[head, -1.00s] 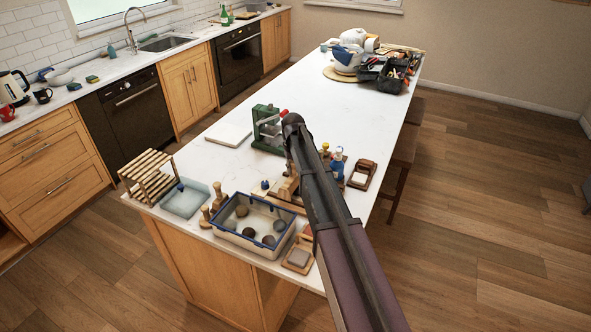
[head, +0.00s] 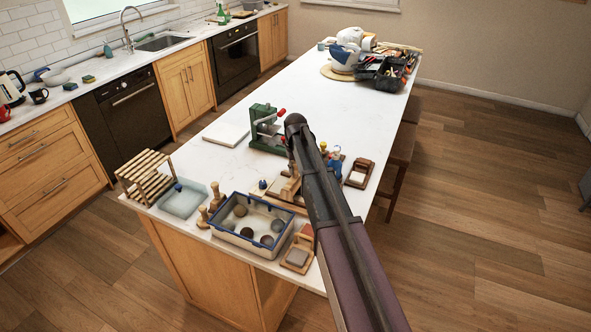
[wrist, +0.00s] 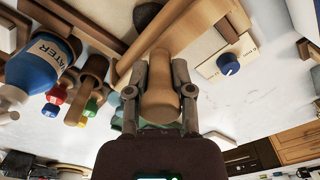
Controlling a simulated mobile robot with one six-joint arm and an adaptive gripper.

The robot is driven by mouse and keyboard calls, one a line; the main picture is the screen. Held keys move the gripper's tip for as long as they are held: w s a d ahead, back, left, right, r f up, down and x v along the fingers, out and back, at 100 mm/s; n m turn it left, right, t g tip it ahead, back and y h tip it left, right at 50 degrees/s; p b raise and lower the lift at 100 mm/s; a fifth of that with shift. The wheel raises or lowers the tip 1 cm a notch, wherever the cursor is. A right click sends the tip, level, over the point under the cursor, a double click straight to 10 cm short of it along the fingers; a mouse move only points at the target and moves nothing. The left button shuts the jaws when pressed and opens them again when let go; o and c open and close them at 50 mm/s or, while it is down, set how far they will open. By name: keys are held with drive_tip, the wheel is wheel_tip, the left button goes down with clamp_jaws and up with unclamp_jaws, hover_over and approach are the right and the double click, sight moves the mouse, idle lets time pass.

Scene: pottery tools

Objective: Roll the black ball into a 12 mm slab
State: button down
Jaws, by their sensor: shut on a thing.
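In the wrist view my gripper (wrist: 160,92) is shut on a turned wooden tool (wrist: 192,28), which looks like a rolling pin gripped near its rounded end. A dark ball (wrist: 148,14) is partly visible at the top edge, beyond the pin; I cannot tell whether they touch. It lies on a pale board with a long wooden strip (wrist: 143,45) beside it.
A water bottle (wrist: 38,68) and coloured-capped containers (wrist: 92,108) stand to the left in the wrist view. A blue-knobbed block (wrist: 228,64) is at the right. The head view shows a green press (head: 264,128), a wooden rack (head: 147,176) and clear counter (head: 318,92) further back.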

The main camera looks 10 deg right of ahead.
drive_tip(key=shift+s+d, duration=0.1)
drive_tip(key=shift+s+d+f, duration=0.2)
drive_tip(key=shift+s+d, duration=0.4)
drive_tip(key=shift+d+r, duration=0.15)
idle(0.5)
drive_tip(key=shift+w, duration=0.1)
drive_tip(key=shift+w+a+f+b, duration=0.2)
drive_tip(key=shift+w+a+b, duration=0.15)
drive_tip(key=shift+a, duration=0.35)
drive_tip(key=shift+r, duration=0.1)
